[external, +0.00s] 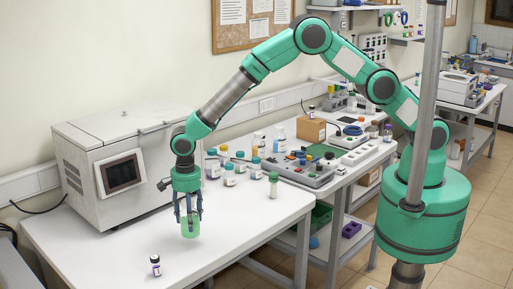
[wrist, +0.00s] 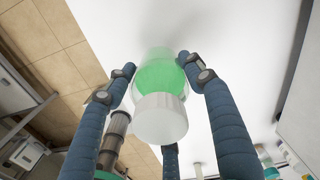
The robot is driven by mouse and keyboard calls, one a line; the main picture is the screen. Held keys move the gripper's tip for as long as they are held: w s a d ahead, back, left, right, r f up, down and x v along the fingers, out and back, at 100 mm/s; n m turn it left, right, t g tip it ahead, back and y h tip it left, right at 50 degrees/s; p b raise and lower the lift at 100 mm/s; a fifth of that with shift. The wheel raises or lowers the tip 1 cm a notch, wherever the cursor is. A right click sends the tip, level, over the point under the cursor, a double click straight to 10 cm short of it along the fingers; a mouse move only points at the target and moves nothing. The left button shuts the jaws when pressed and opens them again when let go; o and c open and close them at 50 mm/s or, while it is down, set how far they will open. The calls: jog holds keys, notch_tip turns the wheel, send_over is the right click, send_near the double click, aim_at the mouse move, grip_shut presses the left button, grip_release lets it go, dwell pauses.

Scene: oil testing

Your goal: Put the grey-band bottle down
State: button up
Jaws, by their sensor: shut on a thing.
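The bottle in my grasp (external: 190,229) holds bright green liquid; in the wrist view (wrist: 160,112) its pale grey-white top faces the camera. I take it as the grey-band bottle, though no separate band shows clearly. My gripper (external: 189,214) points down over the white table (external: 110,250), its fingers closed around the bottle. The blue-grey fingers also show in the wrist view (wrist: 155,75), on both sides of the bottle. The bottle looks upright near the table's front half. I cannot tell whether its base touches the surface.
A small dark bottle with a purple mark (external: 155,266) stands at front left. A large grey-white machine (external: 90,165) fills the back left. The table around my gripper is clear.

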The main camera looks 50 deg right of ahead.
aim_at(184, 226)
jog(key=shift+w+a, duration=0.75)
jog(key=shift+a, duration=0.05)
jog(key=shift+f, duration=0.1)
jog(key=shift+f, duration=1.7)
jog(key=shift+f, duration=0.15)
jog(key=o, duration=1.6)
jog(key=shift+c, duration=0.2)
jog(key=shift+r+p, duration=0.2)
jog(key=shift+p, duration=0.1)
jog(key=shift+r+b, duration=0.45)
jog(key=shift+r, duration=5.45)
